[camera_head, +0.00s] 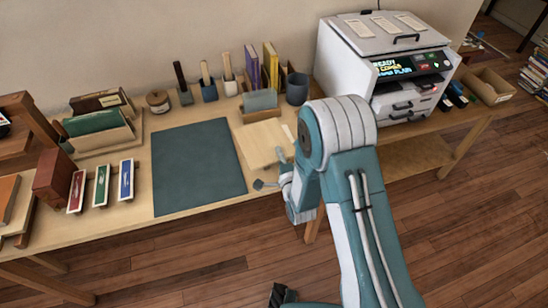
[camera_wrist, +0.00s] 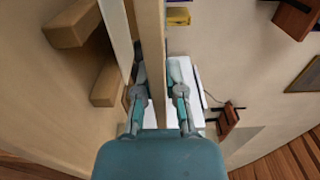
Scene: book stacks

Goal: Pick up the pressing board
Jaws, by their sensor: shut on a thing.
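The pressing board (camera_head: 260,142) is a flat, pale wooden square near the front edge of the desk, right of the dark green mat. My gripper (camera_head: 272,170) holds its near edge, with one finger on each face. In the wrist view the board (camera_wrist: 152,45) shows edge-on as a pale strip between the two fingers of my gripper (camera_wrist: 156,85). I cannot tell whether the board touches the desk. My arm hides the desk area to the right of it.
The green mat (camera_head: 198,168) lies flat on the desk (camera_head: 140,205). A grey-blue cup (camera_head: 297,89), upright books (camera_head: 262,66) and handled tools stand behind the board. A white printer (camera_head: 385,62) stands at right. Small coloured boxes (camera_head: 101,184) lie at left.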

